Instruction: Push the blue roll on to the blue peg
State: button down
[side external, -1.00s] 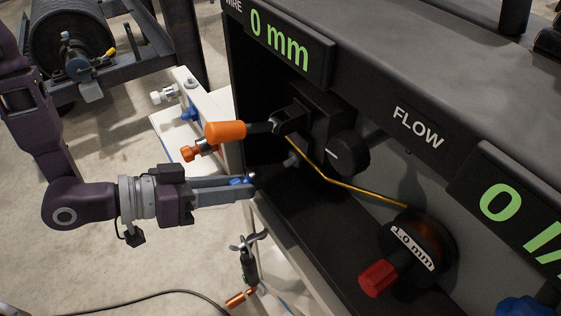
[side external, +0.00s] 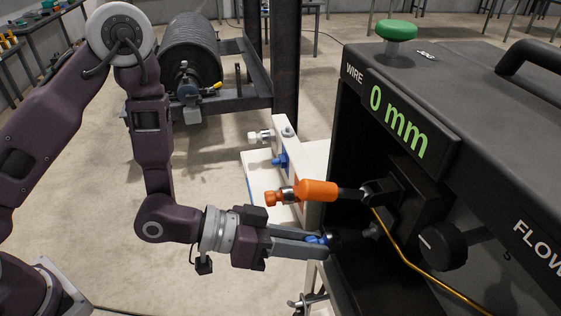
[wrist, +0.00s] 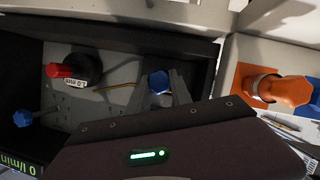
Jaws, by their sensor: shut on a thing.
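My gripper (side external: 322,241) is at the open left side of the machine's dark housing, below the orange handle. It is shut on a small blue part, taken as the blue roll (side external: 314,240), between the fingertips. In the wrist view the roll's blue hexagonal end (wrist: 158,82) shows between the fingers. A dark body seems to extend from it toward a grey stub (side external: 372,231) in the housing; whether they touch I cannot tell. A blue peg-like part (side external: 280,160) sits on the white stand behind, apart from the gripper.
The orange handle (side external: 317,190) juts out just above my fingers. A black knob (side external: 442,246) and a bent brass wire (side external: 410,262) are to the right. The wrist view shows a red knob (wrist: 61,71), another blue knob (wrist: 22,118) and an orange part (wrist: 285,90) on the stand.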

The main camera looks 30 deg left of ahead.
dwell(0.6)
jog(key=r, duration=0.6)
jog(key=shift+w+a+r, duration=0.1)
jog(key=shift+w+a, duration=0.05)
jog(key=shift+a, duration=0.25)
jog(key=w+a, duration=0.4)
jog(key=a, duration=0.9)
jog(key=w+a, duration=0.4)
jog(key=a, duration=0.9)
notch_tip(320, 180, down, 8)
jog(key=shift+w, duration=0.1)
jog(key=shift+w+d, duration=1.95)
jog(key=shift+w, duration=0.05)
jog(key=shift+d, duration=0.1)
jog(key=shift+w+d, duration=0.3)
jog(key=shift+w, duration=0.05)
